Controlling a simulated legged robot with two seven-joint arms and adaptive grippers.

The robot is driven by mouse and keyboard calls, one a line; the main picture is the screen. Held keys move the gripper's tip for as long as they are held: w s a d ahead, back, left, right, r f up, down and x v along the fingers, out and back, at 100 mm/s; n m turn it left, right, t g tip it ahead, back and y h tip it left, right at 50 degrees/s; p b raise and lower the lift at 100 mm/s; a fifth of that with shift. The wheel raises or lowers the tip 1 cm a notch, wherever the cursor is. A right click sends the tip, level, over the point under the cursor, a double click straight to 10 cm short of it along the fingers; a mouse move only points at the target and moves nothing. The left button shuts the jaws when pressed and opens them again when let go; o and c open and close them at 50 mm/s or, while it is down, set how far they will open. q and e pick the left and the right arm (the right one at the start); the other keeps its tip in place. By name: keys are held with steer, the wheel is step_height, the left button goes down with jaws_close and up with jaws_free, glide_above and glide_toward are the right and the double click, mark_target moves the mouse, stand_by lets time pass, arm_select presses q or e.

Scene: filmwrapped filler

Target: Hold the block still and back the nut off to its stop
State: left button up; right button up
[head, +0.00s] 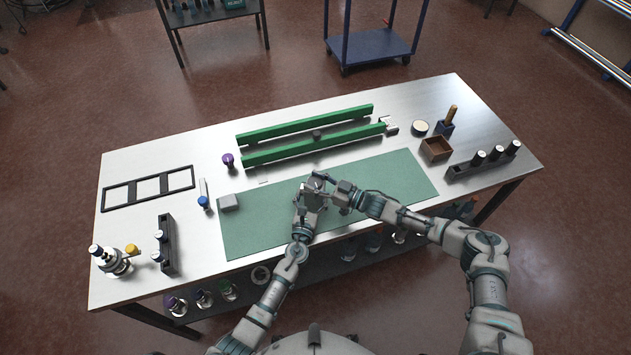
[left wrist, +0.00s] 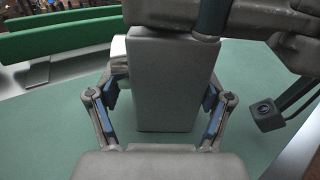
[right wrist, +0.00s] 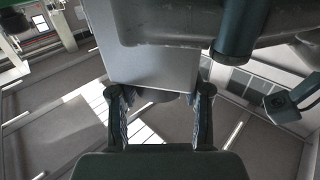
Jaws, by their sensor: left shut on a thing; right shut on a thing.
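The grey block (left wrist: 172,80) stands between the blue-padded fingers of my left gripper (left wrist: 160,105), which is shut on it. In the head view the block (head: 314,183) shows small above the green mat, with my left gripper (head: 311,193) at its near side. A shiny rounded metal part (left wrist: 118,58) shows beside the block in the left wrist view. My right gripper (head: 332,190) comes in from the right, close against the block, and is shut on the nut, which is mostly hidden. In the right wrist view a pale grey face (right wrist: 150,62) covers much of the space beyond the right gripper (right wrist: 160,100).
The green mat (head: 400,180) lies under both grippers. A loose grey block (head: 229,202) sits on its left part. Two long green rails (head: 305,125) lie behind. A brown open box (head: 437,149) and a black holder (head: 484,163) stand right. A black three-opening frame (head: 148,188) lies left.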

steer(key=o, duration=1.1)
steer(key=shift+w+d, duration=0.15)
steer(key=shift+d, duration=0.05)
steer(key=shift+c, duration=0.2)
steer(key=shift+o, duration=0.6)
steer(key=shift+a, duration=0.1)
steer(key=v, duration=1.2)
steer(key=shift+f, duration=0.1)
arm_select(q)
steer(key=o, duration=1.3)
